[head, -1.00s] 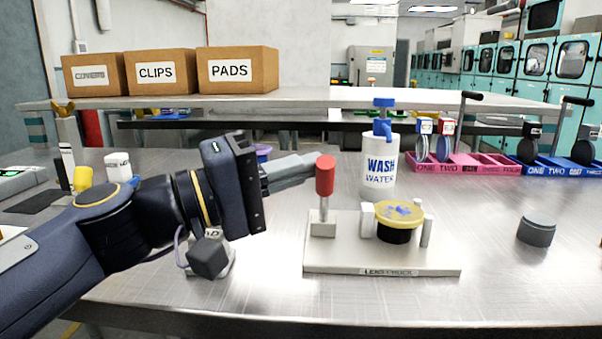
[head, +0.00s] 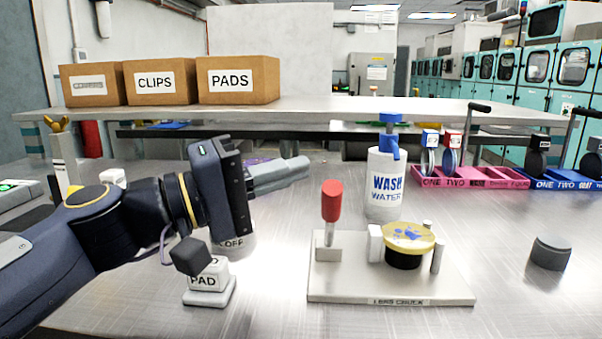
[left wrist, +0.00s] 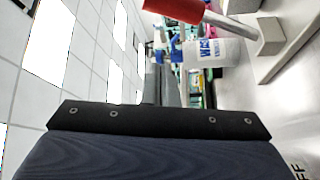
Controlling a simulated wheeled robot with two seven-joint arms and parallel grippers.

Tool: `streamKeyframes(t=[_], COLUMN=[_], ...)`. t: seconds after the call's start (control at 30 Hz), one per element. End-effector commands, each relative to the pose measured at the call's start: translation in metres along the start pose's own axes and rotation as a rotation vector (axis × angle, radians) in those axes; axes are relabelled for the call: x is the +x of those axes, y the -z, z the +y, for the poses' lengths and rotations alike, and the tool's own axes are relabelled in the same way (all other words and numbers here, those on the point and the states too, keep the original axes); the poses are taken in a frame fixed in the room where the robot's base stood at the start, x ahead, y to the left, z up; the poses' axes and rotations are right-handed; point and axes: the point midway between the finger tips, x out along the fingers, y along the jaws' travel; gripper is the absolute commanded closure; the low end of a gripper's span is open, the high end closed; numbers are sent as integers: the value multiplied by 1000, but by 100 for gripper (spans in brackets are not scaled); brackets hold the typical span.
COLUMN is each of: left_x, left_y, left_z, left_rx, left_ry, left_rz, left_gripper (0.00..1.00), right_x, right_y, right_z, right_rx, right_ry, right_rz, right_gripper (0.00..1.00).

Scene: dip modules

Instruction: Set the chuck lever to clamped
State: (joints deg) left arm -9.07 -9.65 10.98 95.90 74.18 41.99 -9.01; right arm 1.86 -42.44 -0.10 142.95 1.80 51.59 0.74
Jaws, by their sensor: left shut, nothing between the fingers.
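The lens chuck (head: 390,290) is a pale plate on the steel table. Its lever (head: 331,203) has a red knob and stands near upright, tilted slightly right, on a small block at the plate's left. A round part with a yellow top (head: 408,237) sits between pale jaws on the plate. My left gripper (head: 305,168) is shut and empty, behind and left of the red knob and apart from it. In the left wrist view the red knob (left wrist: 188,10) shows at the top, beside the gripper (left wrist: 160,65). My right gripper is not in view.
A wash water bottle (head: 385,185) stands behind the chuck. A PAD block (head: 208,280) is below my left wrist. A dark round piece (head: 549,254) lies at right, and pink (head: 475,176) and blue trays are behind it. The front right table is clear.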

Motion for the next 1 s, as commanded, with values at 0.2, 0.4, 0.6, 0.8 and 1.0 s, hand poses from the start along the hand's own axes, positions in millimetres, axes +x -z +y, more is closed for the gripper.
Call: streamKeyframes(t=[0.2,0.4,0.6,0.8,1.0], left_x=[-51,-76,-82,-82,-82], left_y=[0,0,-1,0,0], left_z=[-4,-8,-9,-9,-9], left_rx=[3,2,2,2,2], left_ry=[-4,-3,-3,-3,-3], left_rz=[3,2,0,0,0], left_gripper=[100,100,100,100,100], right_x=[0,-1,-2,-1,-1], right_y=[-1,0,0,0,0], right_z=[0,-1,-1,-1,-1], right_rx=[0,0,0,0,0], right_ry=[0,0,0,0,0], right_rz=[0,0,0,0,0], right_gripper=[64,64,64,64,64])
